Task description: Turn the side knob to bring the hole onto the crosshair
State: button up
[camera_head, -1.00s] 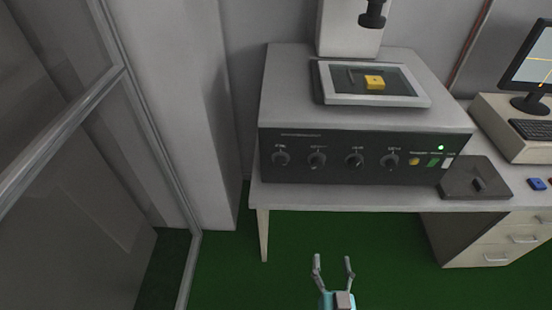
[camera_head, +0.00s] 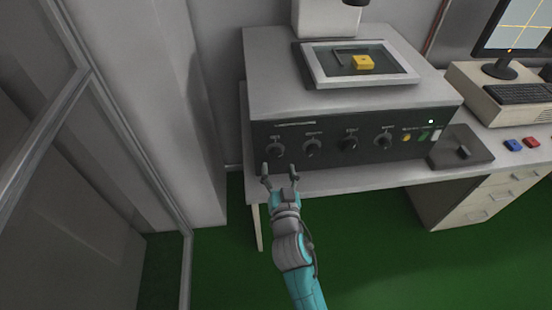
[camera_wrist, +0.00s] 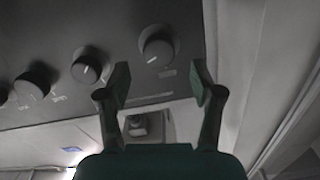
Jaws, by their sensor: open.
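A grey machine (camera_head: 258,80) has several round knobs on its dark front panel. The leftmost knob (camera_head: 276,148) is nearest my gripper (camera_head: 280,174), which is open and empty just below and in front of it. In the wrist view a knob (camera_wrist: 157,46) sits just beyond my open fingertips (camera_wrist: 160,82), apart from them. I cannot tell which knob is the side knob; none shows on the machine's side. A yellow block (camera_head: 363,62) lies in the framed window on top. The monitor (camera_head: 522,28) shows yellow crossing lines and a small orange dot; I cannot make out the hole.
The machine stands on a table (camera_head: 340,182). A small dark box (camera_head: 458,148) with a knob or lever is at its right, then blue (camera_head: 513,145) and red (camera_head: 532,142) items and a keyboard (camera_head: 518,93). A glass partition (camera_head: 100,100) stands at left. Green floor (camera_head: 375,240) is open in front.

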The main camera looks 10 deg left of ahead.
aim_at(276, 157)
jog(key=shift+x, duration=2.2)
jog(key=c, duration=1.1)
jog(key=shift+c, duration=0.2)
jog(key=shift+n, duration=0.3)
jog(key=n, duration=1.2)
jog(key=shift+n, duration=0.4)
